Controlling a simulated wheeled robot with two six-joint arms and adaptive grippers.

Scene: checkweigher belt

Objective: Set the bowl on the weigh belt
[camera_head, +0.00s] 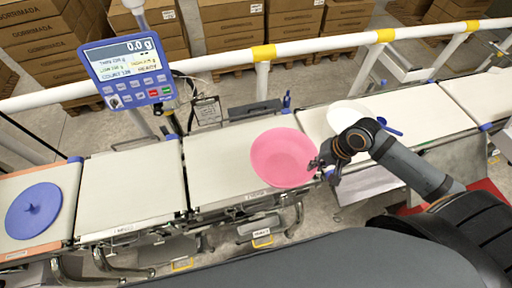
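A pink bowl (280,155) shows over the middle belt section (214,164), its open side up. Its right side reaches the seam with the belt section to the right. I cannot tell whether it rests on the belt or is just above it. My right gripper (322,170) is at the bowl's right rim, with its fingers at or touching the edge. The view does not show clearly whether they are closed on the rim. The weighing display (129,71) on a post reads 0.0 g. My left gripper is not in view.
A white round dish (346,114) and a blue item (391,127) lie on the belt section (430,110) to the right, partly behind my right wrist. A blue lid-like disc (34,211) lies on the far-left belt. The belt section (130,186) left of the middle is clear. A white-and-yellow rail (320,46) runs behind.

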